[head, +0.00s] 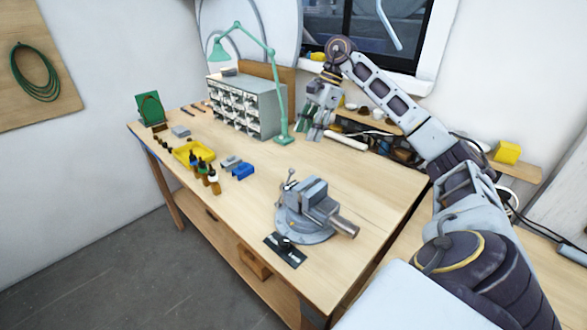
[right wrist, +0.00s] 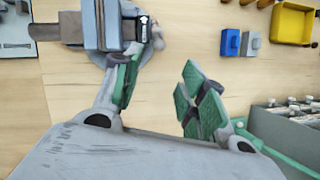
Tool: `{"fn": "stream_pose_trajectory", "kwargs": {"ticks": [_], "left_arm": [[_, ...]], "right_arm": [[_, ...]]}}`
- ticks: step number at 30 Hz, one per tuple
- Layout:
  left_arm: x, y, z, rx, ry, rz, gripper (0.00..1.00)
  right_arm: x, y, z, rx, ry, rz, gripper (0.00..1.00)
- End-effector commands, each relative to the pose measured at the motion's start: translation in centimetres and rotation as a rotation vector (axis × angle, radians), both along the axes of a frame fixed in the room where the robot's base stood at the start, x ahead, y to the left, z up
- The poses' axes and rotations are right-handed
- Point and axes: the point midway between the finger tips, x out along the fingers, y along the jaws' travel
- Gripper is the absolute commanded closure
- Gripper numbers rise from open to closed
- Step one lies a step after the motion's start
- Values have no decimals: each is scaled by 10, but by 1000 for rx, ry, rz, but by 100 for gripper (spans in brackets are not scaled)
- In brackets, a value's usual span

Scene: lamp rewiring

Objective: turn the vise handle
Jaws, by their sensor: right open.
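The grey vise (head: 312,203) stands on its round base near the front right of the workbench. A thin lever with a knob, which looks like the vise handle (head: 287,183), sticks up at its left side. In the right wrist view the vise (right wrist: 103,28) is at the top left, partly cut off by the frame. My right gripper (head: 318,131) points down behind the vise, beside the green lamp. Its green-padded fingers, also in the right wrist view (right wrist: 162,92), are apart with nothing between them. My left gripper is not in view.
The green lamp (head: 283,139) and the grey drawer cabinet (head: 247,107) stand close to my right gripper. Small bottles (head: 202,170), a yellow tray (head: 183,157) and blue blocks (head: 243,171) lie left of the vise. Bare tabletop lies between cabinet and vise.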

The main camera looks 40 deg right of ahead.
Motion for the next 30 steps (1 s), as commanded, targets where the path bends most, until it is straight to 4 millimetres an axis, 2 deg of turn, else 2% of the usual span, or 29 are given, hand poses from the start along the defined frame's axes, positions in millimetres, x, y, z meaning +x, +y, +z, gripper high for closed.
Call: {"fn": "stream_pose_trajectory", "kwargs": {"ticks": [8, 30], "left_arm": [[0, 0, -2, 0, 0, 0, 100], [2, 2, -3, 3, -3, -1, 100]], "right_arm": [[2, 5, -15, 0, 1, -1, 58], [9, 31, -78, 2, 3, 0, 58]]}}
